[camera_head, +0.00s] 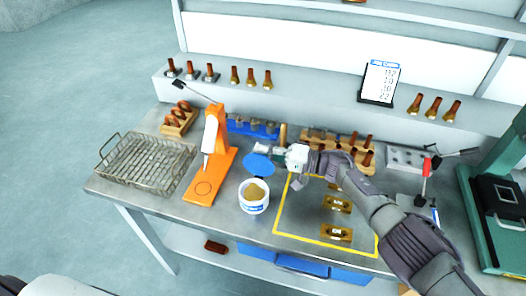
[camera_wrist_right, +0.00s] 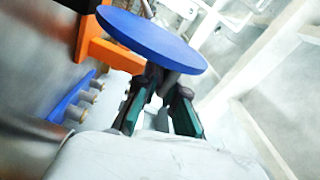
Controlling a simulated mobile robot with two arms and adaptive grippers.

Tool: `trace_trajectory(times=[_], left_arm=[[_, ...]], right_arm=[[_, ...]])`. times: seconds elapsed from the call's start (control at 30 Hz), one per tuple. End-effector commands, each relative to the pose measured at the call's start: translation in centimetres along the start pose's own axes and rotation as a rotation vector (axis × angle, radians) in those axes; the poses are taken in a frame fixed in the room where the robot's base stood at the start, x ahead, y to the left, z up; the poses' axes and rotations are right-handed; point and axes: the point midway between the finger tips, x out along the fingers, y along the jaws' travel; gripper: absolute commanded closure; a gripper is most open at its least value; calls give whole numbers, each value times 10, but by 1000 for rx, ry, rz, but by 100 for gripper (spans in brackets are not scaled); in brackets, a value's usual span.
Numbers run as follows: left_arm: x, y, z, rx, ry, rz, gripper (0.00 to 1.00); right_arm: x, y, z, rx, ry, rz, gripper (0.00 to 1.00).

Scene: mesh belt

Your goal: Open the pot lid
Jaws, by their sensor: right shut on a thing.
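The white pot (camera_head: 254,197) stands on the grey bench with its top open, and tan contents show inside. The round blue lid (camera_head: 258,165) is off the pot, raised above and behind its rim. My right gripper (camera_head: 278,151) is shut on the lid, at its right side in the head view. In the right wrist view the blue lid (camera_wrist_right: 150,38) lies across the fingertips, and the dark fingers (camera_wrist_right: 160,95) reach up to its underside. The exact grip point is hidden by the lid. My left gripper is not in view.
An orange press stand (camera_head: 212,165) stands just left of the pot, with a wire basket (camera_head: 146,163) farther left. A yellow-outlined area (camera_head: 300,237) with brass blocks (camera_head: 336,234) lies to the right. Wooden racks and a blue holder (camera_head: 250,128) stand behind.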

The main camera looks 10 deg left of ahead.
Motion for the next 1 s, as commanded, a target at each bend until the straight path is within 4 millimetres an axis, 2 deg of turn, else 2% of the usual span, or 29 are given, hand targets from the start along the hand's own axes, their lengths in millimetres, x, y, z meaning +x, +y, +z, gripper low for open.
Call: trace_trajectory(times=[0.43,0.5,0.6,0.87,1.0], left_arm=[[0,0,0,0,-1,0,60],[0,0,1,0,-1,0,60],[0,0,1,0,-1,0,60],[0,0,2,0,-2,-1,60],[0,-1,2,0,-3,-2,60]], right_arm=[[0,0,-1,10,3,-2,100],[0,0,-1,10,3,-2,83],[0,0,-1,10,3,-2,67],[0,1,0,10,1,0,67],[-8,2,-1,9,3,2,67]])
